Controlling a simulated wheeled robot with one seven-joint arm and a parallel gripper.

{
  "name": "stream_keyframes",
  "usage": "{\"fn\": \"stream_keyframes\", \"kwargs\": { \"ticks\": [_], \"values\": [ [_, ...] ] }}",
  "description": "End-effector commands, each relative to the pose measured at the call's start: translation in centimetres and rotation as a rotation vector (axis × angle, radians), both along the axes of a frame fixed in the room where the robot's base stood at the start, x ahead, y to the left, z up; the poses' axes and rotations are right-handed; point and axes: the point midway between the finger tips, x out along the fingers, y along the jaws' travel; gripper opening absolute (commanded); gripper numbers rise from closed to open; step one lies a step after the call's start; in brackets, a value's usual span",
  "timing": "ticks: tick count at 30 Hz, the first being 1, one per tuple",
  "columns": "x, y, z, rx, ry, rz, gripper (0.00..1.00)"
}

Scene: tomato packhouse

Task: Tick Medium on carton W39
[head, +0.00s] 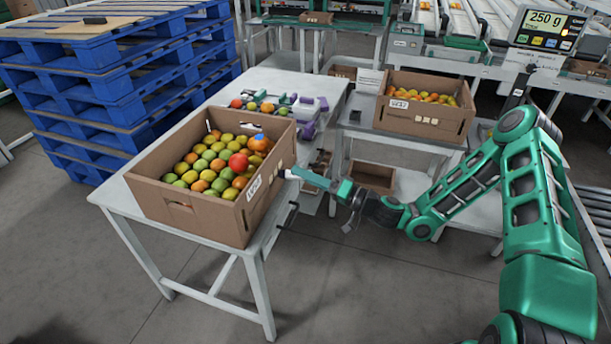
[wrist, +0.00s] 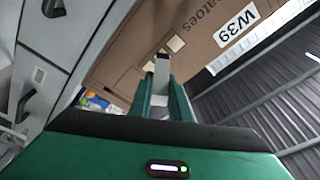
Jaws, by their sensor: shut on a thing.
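Carton W39 (head: 180,200) is an open brown box full of green, orange and red tomatoes on the near table. Its label W39 (wrist: 238,26) and pale square tick boxes (wrist: 176,44) show on its side in the wrist view; another box (wrist: 149,67) is partly behind the pen. My gripper (wrist: 161,92) is shut on a white marker pen (wrist: 162,70) with a dark tip, pointing at this carton side. In the head view my gripper (head: 303,175) is beside the carton's right face. I cannot tell whether the tip touches the card. I see no clear tick.
Another labelled carton (head: 420,125) of tomatoes stands on a second table at right. Loose tomatoes and purple-and-green items lie behind W39 on the near table (head: 285,82). Blue pallets (head: 110,85) are stacked at left. A scale display (head: 548,28) reads 250 g.

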Motion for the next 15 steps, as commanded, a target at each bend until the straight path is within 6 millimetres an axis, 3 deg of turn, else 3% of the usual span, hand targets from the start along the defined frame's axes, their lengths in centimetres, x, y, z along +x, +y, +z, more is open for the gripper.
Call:
{"fn": "stream_keyframes", "kwargs": {
  "ticks": [15],
  "values": [
    [0.12,0.37,0.0,0.001,0.0,0.001,0.0]
  ]
}}
